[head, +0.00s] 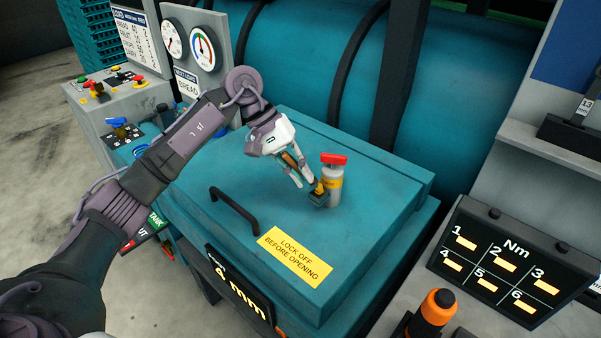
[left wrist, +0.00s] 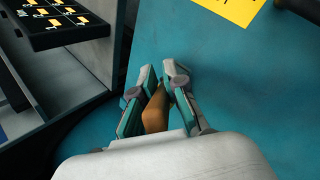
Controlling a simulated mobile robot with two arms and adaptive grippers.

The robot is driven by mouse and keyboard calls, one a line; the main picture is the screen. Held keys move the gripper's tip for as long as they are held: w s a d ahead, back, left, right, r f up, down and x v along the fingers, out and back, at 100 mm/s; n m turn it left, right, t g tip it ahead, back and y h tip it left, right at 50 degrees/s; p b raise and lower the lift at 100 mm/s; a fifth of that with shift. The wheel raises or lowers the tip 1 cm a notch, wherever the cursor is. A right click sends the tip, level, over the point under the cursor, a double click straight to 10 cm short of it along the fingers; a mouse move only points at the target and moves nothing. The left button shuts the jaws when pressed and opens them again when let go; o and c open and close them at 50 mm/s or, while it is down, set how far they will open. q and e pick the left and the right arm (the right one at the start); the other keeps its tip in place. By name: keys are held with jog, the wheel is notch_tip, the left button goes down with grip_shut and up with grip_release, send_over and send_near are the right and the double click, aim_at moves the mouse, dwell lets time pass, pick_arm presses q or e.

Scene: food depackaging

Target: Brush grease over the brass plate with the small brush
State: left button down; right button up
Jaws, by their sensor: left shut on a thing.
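My left gripper (head: 304,181) reaches in from the left above the teal lid. It is shut on the small brush (left wrist: 155,112), whose orange-brown handle lies between the fingers in the left wrist view. In the head view the brush's dark lower end (head: 320,199) points down beside a grey cylinder (head: 334,195) with a red top. I cannot tell whether the brush touches the cylinder or lid. A yellow patch shows low on the cylinder; I cannot tell whether it is the brass plate, and no other clear brass plate shows. My right gripper is not in view.
The teal lid (head: 365,215) has a black handle (head: 236,212) and a yellow label (head: 295,256). Gauges (head: 203,48) stand at the back left. A numbered Nm panel (head: 505,262) and an orange-topped tool (head: 436,307) are at the right. The lid's right side is clear.

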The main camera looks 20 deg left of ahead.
pick_arm(q)
jog(key=shift+f+b, duration=0.1)
jog(key=shift+b, duration=0.3)
dwell(1.0)
dwell(0.5)
notch_tip(320, 180, up, 7)
jog(key=p, duration=0.2)
dwell(0.6)
jog(key=shift+a, duration=0.1)
dwell(0.5)
